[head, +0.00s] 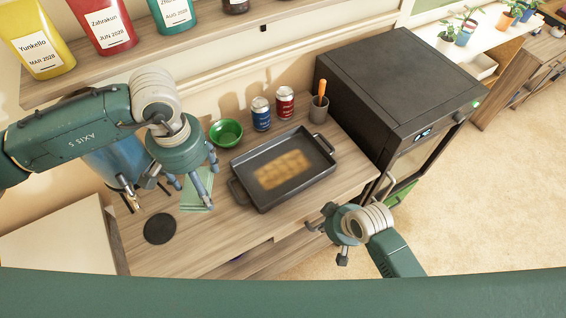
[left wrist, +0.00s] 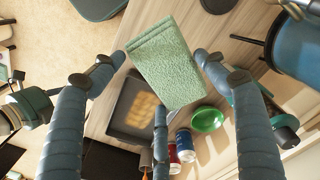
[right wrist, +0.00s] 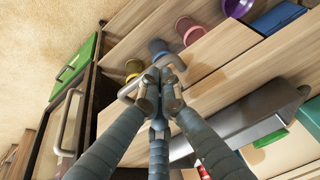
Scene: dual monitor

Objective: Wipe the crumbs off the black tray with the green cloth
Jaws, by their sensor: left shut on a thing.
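The black tray (head: 312,158) lies on the wooden counter, with a tan patch of crumbs (head: 283,170) in its middle. My left gripper (head: 203,193) is shut on the folded green cloth (head: 193,203), to the left of the tray and apart from it. The cloth (left wrist: 168,65) also shows between the fingers in the left wrist view, with the tray (left wrist: 122,120) beyond it. My right gripper (head: 318,222) is in front of the counter, below the tray's right part. In the right wrist view its fingertips (right wrist: 160,88) are close together at a metal handle; I cannot tell whether they grip it.
A green bowl (head: 226,132), a blue can (head: 261,113), a red can (head: 285,103) and a cup with an orange-handled tool (head: 319,109) stand behind the tray. A dark appliance (head: 400,80) stands at right. A round black coaster (head: 160,228) lies at front left.

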